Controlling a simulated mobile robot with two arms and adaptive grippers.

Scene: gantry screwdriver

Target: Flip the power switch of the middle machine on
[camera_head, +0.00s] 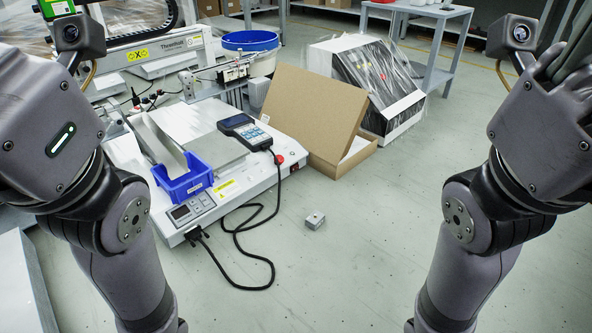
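A white machine (236,180) sits on the floor left of centre, between other equipment. It carries a blue bin (184,181), a handheld keypad controller (244,131) and a small front panel (191,208) with a display and buttons. A red knob (279,160) is on its right side. I cannot tell which part is the power switch, or whether it is on. My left arm is at the left edge; its gripper is not clearly visible. My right gripper (568,68) is partly cut off at the upper right edge, its opening unclear, away from the machine.
An open cardboard box (311,112) stands right of the machine, before a plastic-wrapped machine (352,66). A larger white machine (160,52) and blue-rimmed bucket (250,42) are behind. A black cable (256,287) and small grey block (315,220) lie on the floor. The front centre is mostly clear.

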